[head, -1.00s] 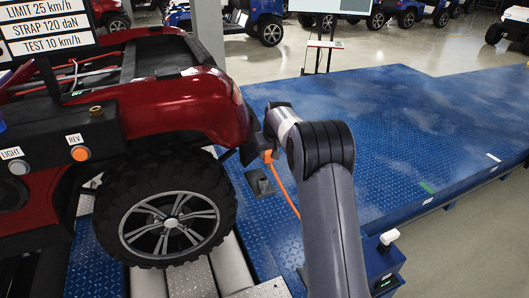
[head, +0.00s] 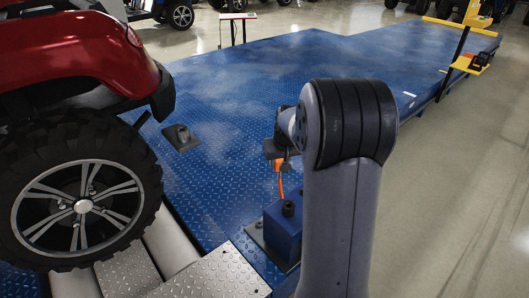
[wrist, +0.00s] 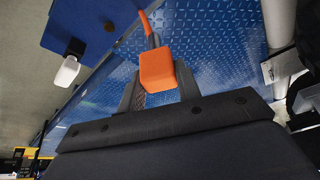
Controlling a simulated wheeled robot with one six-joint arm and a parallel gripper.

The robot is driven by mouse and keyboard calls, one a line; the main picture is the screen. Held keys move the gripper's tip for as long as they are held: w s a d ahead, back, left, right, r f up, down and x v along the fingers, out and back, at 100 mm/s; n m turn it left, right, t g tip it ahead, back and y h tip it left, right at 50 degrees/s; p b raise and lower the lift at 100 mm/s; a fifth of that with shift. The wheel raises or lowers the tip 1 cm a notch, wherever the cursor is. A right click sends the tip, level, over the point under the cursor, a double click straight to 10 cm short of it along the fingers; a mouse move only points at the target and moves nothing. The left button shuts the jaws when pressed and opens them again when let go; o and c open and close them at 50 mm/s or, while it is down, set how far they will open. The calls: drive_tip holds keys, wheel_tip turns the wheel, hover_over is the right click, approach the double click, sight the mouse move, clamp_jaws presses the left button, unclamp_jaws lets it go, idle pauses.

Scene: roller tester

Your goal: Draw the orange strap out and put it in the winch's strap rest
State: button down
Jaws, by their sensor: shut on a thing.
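My gripper (head: 279,158) is shut on the orange strap's end (head: 279,165), a little above the blue winch box (head: 283,235) in the head view. The strap's orange end block also shows between the fingers in the wrist view (wrist: 156,68), with a thin length of strap (wrist: 147,25) running away from it. In the head view a short length of strap hangs from the gripper towards the winch. A dark knob-like part sits on top of the winch box. I cannot tell which part is the strap rest; my arm covers the area right of the winch.
A red vehicle with a large black wheel (head: 82,200) stands at left. Metal plates and a roller lie front left. A yellow stand (head: 462,45) is at far right. The platform behind the gripper is clear.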

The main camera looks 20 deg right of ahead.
drive_tip(key=shift+m, duration=0.4)
drive_tip(key=s+d+f+b, duration=0.1)
drive_tip(key=s, duration=0.1)
drive_tip(key=s+d+f, duration=0.1)
drive_tip(key=s+f, duration=0.1)
drive_tip(key=shift+d+b, duration=0.2)
drive_tip(key=shift+b, duration=0.2)
drive_tip(key=shift+f+b, duration=2.05)
drive_tip(key=shift+f, duration=0.9)
drive_tip(key=shift+f, duration=0.1)
drive_tip(key=shift+f+b, duration=1.8)
drive_tip(key=shift+f, duration=0.7)
drive_tip(key=c, duration=0.9)
unclamp_jaws()
drive_tip(key=shift+r, duration=0.1)
